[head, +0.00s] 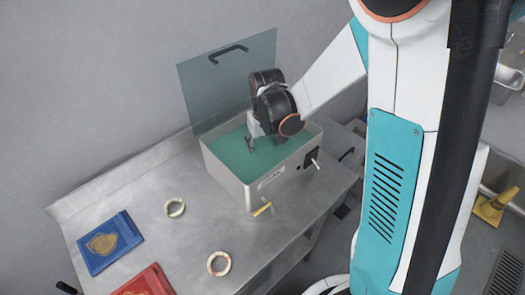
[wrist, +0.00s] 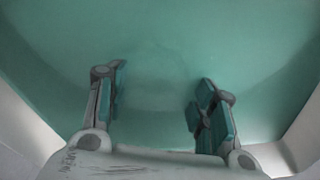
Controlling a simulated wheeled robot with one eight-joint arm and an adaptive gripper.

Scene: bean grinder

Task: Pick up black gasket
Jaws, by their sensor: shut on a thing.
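My gripper (head: 250,143) reaches down into an open light-grey box (head: 235,185) with a teal inside. In the wrist view my gripper (wrist: 160,90) has its two teal-padded fingers apart, one each side of the view. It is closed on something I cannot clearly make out. A faint pale round shape lies between and beyond the fingertips, low in contrast against the teal. I cannot pick out a black gasket for certain in either view.
A clear lid (head: 228,90) stands raised at the box's back. Two pale rings, one farther back (head: 167,210) and one nearer (head: 210,265), lie on the metal table. A blue panel (head: 90,255) and a red panel (head: 150,283) lie at left. A yellow-handled piece (head: 262,209) is by the box.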

